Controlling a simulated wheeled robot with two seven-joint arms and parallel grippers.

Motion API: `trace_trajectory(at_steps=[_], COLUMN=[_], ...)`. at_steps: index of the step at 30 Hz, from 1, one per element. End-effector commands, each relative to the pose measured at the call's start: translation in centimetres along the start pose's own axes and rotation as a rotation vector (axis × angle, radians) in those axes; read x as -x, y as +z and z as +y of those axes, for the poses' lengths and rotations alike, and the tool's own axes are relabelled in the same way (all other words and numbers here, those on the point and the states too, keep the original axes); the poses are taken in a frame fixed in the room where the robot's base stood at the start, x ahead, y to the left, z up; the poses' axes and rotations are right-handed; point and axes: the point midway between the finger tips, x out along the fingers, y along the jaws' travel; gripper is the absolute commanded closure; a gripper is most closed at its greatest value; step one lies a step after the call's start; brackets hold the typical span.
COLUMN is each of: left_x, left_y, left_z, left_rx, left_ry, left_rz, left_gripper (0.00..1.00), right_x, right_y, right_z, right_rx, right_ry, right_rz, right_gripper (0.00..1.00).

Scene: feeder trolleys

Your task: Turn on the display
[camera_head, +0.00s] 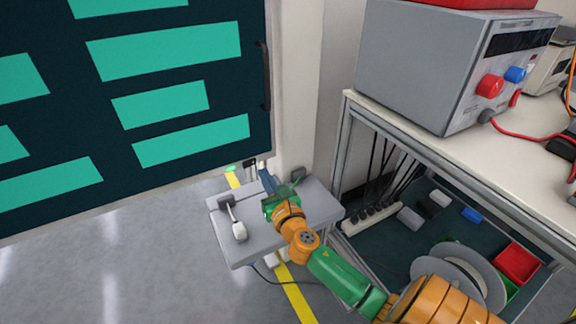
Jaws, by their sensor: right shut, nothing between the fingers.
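The display (60,125) is a large dark panel with teal bars filling the upper left. A black handle (265,75) runs up its right edge. My right gripper (264,170) is shut and empty, at the panel's lower right corner, above a small grey table. Small dark and white parts (250,164) sit at the panel's lower edge beside the fingertips; I cannot tell whether the fingers touch them. My left gripper is out of view.
To the right, a workbench (420,135) holds a grey power supply (420,60). A power strip (370,219), a cable reel (455,275) and bins lie on its lower shelf. Open floor (130,260) is at left.

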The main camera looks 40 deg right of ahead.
Motion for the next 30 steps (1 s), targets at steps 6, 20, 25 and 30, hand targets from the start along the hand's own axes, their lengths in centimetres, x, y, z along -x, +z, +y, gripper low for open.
trace_trajectory(at_steps=[6,20,25,30], left_x=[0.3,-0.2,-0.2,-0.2], left_y=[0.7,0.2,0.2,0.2], left_z=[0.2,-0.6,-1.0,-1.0], left_rx=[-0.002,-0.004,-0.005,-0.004], left_ry=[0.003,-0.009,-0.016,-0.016], left_rz=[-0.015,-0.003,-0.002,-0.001], left_gripper=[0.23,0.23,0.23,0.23], right_x=[3.2,9.6,9.8,9.7], right_y=[-0.1,0.0,0.1,0.1], right_z=[-0.8,-2.1,-2.1,-2.1], right_rx=[0.000,-0.001,0.000,0.000], right_ry=[0.001,0.000,0.000,0.000], right_rz=[0.003,0.000,-0.001,-0.001], right_gripper=[1.00,1.00,1.00,1.00])
